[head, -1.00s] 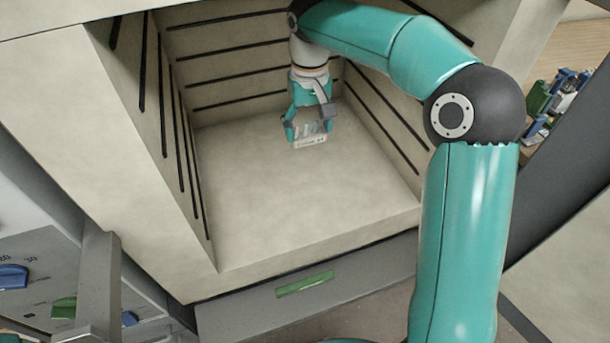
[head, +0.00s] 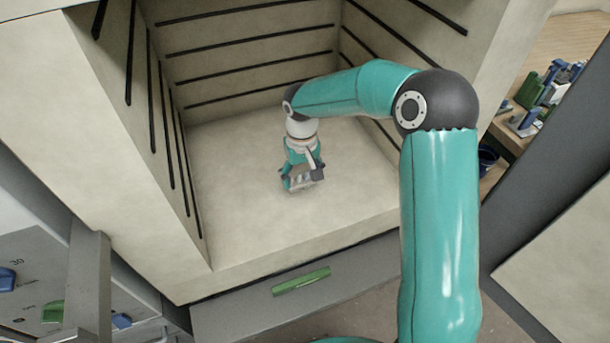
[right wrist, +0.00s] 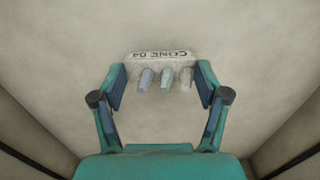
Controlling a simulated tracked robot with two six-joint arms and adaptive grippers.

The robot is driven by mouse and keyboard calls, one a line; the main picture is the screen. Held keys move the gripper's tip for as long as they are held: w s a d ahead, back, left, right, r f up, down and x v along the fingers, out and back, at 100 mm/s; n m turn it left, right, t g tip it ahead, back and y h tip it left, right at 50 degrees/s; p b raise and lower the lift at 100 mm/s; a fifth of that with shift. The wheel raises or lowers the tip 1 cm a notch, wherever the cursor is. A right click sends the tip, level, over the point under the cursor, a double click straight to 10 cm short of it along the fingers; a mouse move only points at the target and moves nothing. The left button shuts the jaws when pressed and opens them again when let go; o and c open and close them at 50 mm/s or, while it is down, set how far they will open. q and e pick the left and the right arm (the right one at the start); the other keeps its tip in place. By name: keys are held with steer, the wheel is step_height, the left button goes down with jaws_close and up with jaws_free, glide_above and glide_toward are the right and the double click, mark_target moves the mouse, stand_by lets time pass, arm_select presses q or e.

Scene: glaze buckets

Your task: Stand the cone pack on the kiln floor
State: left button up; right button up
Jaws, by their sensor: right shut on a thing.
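The cone pack (right wrist: 162,57) is a small pale block with a "CONE 04" label, upside down in the right wrist view, and three small grey-blue to pale cones. My right gripper (head: 301,180) is inside the kiln, low over the kiln floor (head: 250,220). In the right wrist view its two fingers (right wrist: 163,80) close on the pack from both sides. In the head view the pack (head: 299,188) is small and partly hidden by the fingers. I cannot tell whether its base touches the floor. My left gripper is not in view.
The kiln walls (head: 235,70) with dark grooves stand left, behind and right of my arm. The floor around the pack is clear. A bench with green and blue items (head: 535,92) is outside at right.

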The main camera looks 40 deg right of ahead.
mark_target(303, 174)
steer(key=shift+f, duration=0.3)
steer(key=o, duration=1.3)
step_height(303, 174, up, 12)
steer(key=shift+r+p, duration=0.1)
steer(key=shift+p, duration=0.3)
